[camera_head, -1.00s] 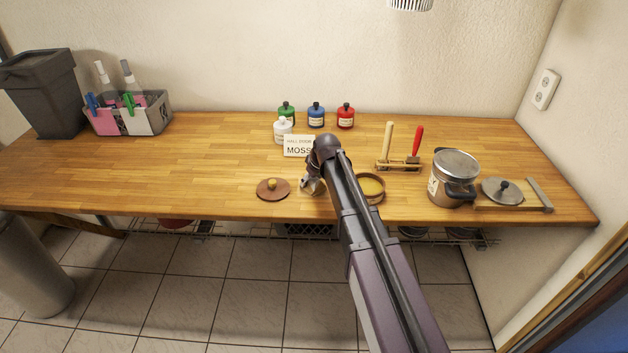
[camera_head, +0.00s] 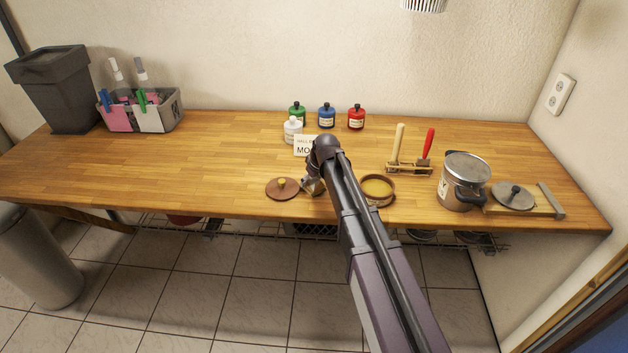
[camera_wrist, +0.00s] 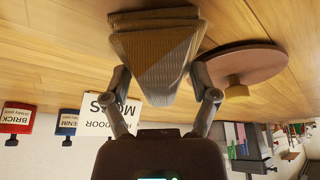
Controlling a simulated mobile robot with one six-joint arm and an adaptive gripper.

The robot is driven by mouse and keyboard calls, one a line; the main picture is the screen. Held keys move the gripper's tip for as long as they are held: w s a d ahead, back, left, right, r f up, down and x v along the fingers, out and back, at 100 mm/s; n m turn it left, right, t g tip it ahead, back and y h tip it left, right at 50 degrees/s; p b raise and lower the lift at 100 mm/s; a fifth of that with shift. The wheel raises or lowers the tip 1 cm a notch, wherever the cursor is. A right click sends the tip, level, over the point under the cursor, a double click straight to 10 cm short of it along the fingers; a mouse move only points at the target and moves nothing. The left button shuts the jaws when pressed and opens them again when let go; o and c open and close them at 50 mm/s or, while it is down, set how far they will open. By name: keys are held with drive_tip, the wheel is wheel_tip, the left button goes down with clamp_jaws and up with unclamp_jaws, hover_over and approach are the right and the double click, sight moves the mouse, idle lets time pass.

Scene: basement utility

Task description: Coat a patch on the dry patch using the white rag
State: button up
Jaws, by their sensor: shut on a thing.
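My gripper (camera_wrist: 165,88) is shut on a ribbed, folded, cloth-like pad (camera_wrist: 150,58), tan with a greyish part. It may be the white rag; its colour leaves this unsure. In the head view my gripper (camera_head: 313,186) is low over the front of the bench, between a brown round lid (camera_head: 272,190) and a round brown dish (camera_head: 378,200) with yellow contents (camera_head: 376,187). The lid (camera_wrist: 255,66) is beside the pad in the wrist view. I cannot make out a dry patch on the wood. My arm hides part of the bench and the sign.
A sign (camera_head: 303,147) reading MOSS stands behind my gripper, near white (camera_head: 292,131), green (camera_head: 297,115), blue (camera_head: 327,117) and red (camera_head: 356,118) bottles. A brush rack (camera_head: 408,168) and a pot (camera_head: 463,183) stand right. The bench's left-middle (camera_head: 200,160) is clear.

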drive_tip(key=shift+a, duration=1.1)
drive_tip(key=shift+w, duration=0.1)
drive_tip(key=shift+w, duration=0.4)
drive_tip(key=shift+d, duration=0.15)
drive_tip(key=shift+d, duration=1.5)
drive_tip(key=shift+s+d, duration=0.15)
drive_tip(key=shift+d, duration=1.45)
drive_tip(key=shift+d, duration=0.1)
